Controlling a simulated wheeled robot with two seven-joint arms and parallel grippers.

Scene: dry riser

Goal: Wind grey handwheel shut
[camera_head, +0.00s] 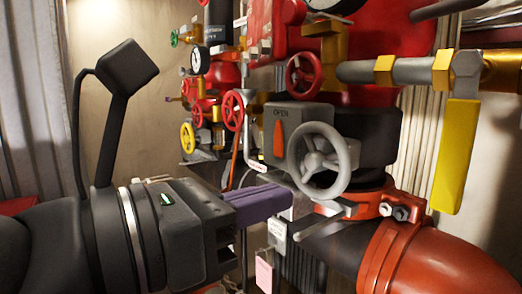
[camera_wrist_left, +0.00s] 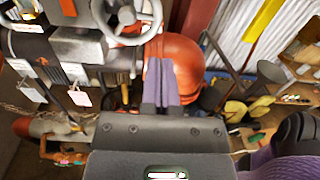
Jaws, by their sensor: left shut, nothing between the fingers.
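The grey handwheel (camera_head: 314,160) is a spoked ring with a central hub, mounted on the front of a dark grey box (camera_head: 283,112) marked OPEN, with an orange pointer. My left gripper (camera_head: 287,200) comes in from the left, with its purple fingers shut together and empty. In the head view its fingertips are just below and left of the wheel's rim. In the left wrist view the handwheel (camera_wrist_left: 126,14) is at the top, above and left of the shut fingers (camera_wrist_left: 160,68); a gap shows between them.
Behind are red handwheels (camera_head: 304,72), a yellow handwheel (camera_head: 188,137) and a gauge (camera_head: 200,60). A yellow lever (camera_head: 456,155) hangs at the right. A large orange pipe (camera_head: 430,262) lies below right. A pink tag (camera_head: 264,274) hangs under the box.

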